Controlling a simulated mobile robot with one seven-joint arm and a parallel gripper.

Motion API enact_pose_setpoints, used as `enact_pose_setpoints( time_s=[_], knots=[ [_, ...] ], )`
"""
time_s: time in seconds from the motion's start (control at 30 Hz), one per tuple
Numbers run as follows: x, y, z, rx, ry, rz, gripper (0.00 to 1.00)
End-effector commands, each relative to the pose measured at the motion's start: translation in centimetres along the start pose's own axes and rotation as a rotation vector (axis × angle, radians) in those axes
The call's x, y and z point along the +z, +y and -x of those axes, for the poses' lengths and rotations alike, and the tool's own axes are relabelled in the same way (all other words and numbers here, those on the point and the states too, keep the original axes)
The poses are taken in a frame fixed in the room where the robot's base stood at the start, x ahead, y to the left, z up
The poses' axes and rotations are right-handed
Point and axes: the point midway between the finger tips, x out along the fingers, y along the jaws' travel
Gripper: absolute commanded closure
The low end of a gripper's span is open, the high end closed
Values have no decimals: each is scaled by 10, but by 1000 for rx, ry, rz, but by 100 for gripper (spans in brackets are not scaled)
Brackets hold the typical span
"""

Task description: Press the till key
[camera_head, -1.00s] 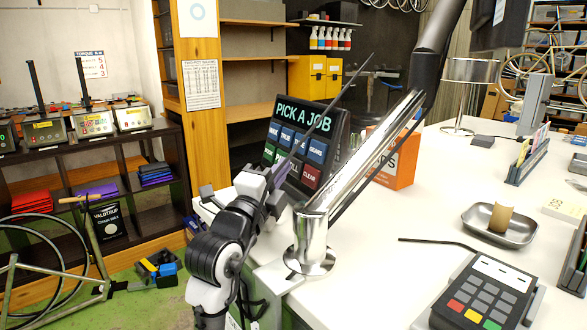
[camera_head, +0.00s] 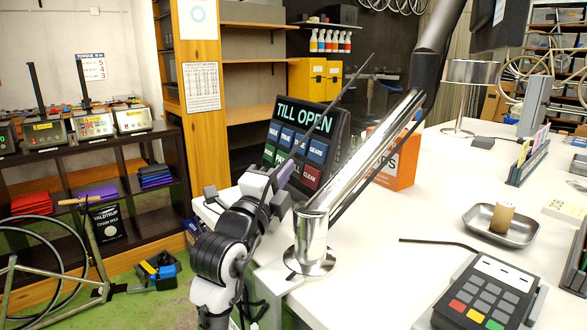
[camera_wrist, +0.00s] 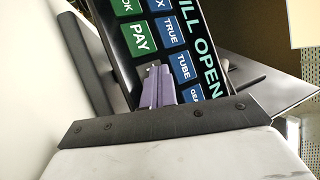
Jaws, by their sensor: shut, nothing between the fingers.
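The till panel (camera_head: 303,115) stands on the left end of the white counter and its screen reads "TILL OPEN". It has rows of blue keys, a green key at lower left and a red "CLEAR" key (camera_head: 310,177). In the head view the lower-row key with lettering ending in "LL" (camera_head: 295,170) is partly hidden by my gripper (camera_head: 284,174). My gripper is shut and empty, its purple fingers in front of the lower keys. In the wrist view the fingertips (camera_wrist: 153,68) point at the panel beside the green "PAY" key (camera_wrist: 139,36). I cannot tell whether they touch it.
A chrome post (camera_head: 309,240) with a slanted tube rises close right of my arm. A thin dark rod crosses in front of the panel. An orange box (camera_head: 400,165) stands right of the panel. A card terminal (camera_head: 485,295) and metal dish (camera_head: 520,232) are farther right.

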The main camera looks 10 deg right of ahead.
Motion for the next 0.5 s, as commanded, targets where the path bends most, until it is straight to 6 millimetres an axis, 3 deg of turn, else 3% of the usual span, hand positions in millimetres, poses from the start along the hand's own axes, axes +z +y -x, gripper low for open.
enact_pose_setpoints(
  time_s=[0.5],
  knots=[
    [7,-6,10,-1,0,0,100]
  ],
)
